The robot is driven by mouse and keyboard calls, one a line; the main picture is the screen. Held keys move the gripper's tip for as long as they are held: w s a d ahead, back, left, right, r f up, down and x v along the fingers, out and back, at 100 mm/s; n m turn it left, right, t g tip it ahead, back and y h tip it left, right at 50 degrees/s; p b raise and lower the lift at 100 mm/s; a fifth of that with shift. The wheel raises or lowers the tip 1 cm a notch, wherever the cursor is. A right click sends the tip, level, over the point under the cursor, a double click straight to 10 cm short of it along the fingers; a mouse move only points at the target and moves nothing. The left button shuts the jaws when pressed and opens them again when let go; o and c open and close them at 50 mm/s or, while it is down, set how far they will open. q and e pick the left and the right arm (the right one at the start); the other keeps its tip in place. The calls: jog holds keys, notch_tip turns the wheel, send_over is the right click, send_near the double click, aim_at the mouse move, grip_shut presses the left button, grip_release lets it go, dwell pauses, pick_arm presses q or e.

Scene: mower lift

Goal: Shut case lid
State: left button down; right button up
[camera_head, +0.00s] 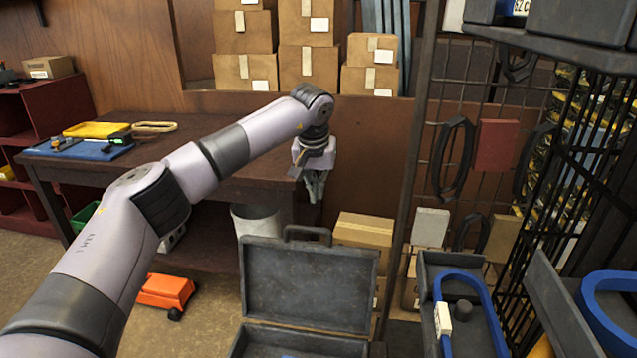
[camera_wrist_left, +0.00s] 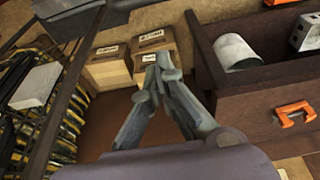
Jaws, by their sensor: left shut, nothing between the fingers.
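A dark grey case stands open in the lower middle of the head view. Its lid (camera_head: 310,287) is raised upright, with a handle on its top edge. The case's lower part (camera_head: 290,343) is cut off by the bottom of the picture. My left gripper (camera_head: 316,192) is above and behind the lid, pointing down near the table's right end. In the left wrist view its fingertips (camera_wrist_left: 163,70) meet and hold nothing. My right gripper is not in view.
A wooden table (camera_head: 230,188) stands behind, with a white bucket (camera_head: 256,220) beneath it. Cardboard boxes (camera_head: 362,232) sit behind the lid. A wire rack (camera_head: 480,90) and an open case with a blue hose (camera_head: 465,300) are at right. An orange wheeled item (camera_head: 166,291) is on the floor.

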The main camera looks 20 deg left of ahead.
pick_arm(q)
jog(key=x, duration=0.7)
jog(key=s, duration=0.1)
jog(key=s+p, duration=0.1)
jog(key=s+d+r+p, duration=0.1)
jog(key=shift+s+d, duration=0.1)
jog(key=shift+s, duration=0.3)
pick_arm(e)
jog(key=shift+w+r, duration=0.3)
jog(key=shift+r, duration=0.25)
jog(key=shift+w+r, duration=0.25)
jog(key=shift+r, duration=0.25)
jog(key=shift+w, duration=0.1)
